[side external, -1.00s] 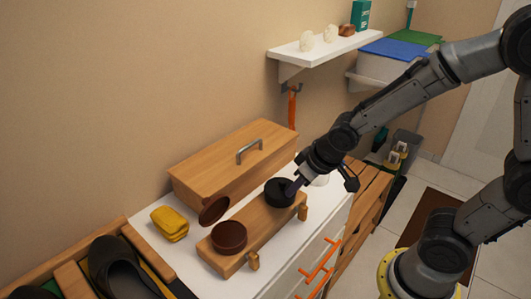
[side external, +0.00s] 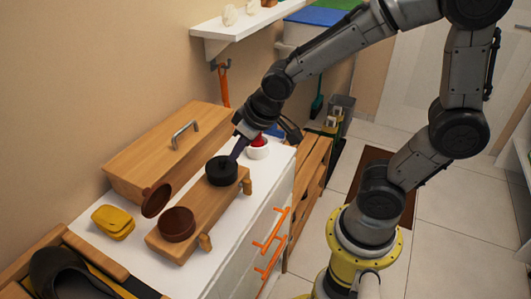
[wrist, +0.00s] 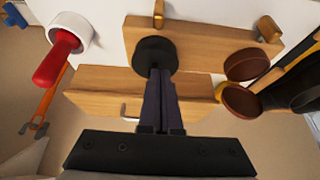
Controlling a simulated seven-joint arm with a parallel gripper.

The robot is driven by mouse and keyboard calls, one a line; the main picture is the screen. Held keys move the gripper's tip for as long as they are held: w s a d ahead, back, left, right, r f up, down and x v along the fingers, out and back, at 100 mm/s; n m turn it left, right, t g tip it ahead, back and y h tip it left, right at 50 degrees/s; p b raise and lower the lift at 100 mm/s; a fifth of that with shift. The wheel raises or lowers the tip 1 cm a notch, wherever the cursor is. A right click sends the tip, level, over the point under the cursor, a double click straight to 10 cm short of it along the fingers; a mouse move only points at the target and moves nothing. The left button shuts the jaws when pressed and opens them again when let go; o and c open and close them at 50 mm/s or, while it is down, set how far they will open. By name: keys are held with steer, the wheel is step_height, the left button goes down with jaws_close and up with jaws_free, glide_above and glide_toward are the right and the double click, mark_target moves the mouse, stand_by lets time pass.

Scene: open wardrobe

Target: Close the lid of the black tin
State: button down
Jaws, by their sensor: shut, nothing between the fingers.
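The black tin (side external: 221,171) stands on the raised wooden board (side external: 205,208), at its far end. Its top looks flat and dark, with no raised lid visible beside it. The black tin also shows from above in the wrist view (wrist: 154,51). My gripper (side external: 236,155) is shut and empty, with its fingers slanting down to the black tin's upper edge. In the wrist view the fingertips (wrist: 160,72) overlap the tin's near rim; I cannot tell whether they touch it.
A brown tin (side external: 177,225) with its lid (side external: 156,200) tilted open stands on the board's near end. A wooden box (side external: 165,150) with a metal handle lies behind. A white cup (side external: 258,153) with a red item stands right of my gripper.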

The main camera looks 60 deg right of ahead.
steer(key=s+d+r, duration=0.1)
steer(key=s+r, duration=0.3)
steer(key=s, duration=0.3)
steer(key=s+r, duration=0.4)
steer(key=s, duration=0.4)
steer(key=shift+d+r, duration=0.15)
steer(key=shift+d, duration=0.25)
steer(key=shift+s, duration=0.1)
stand_by(1.2)
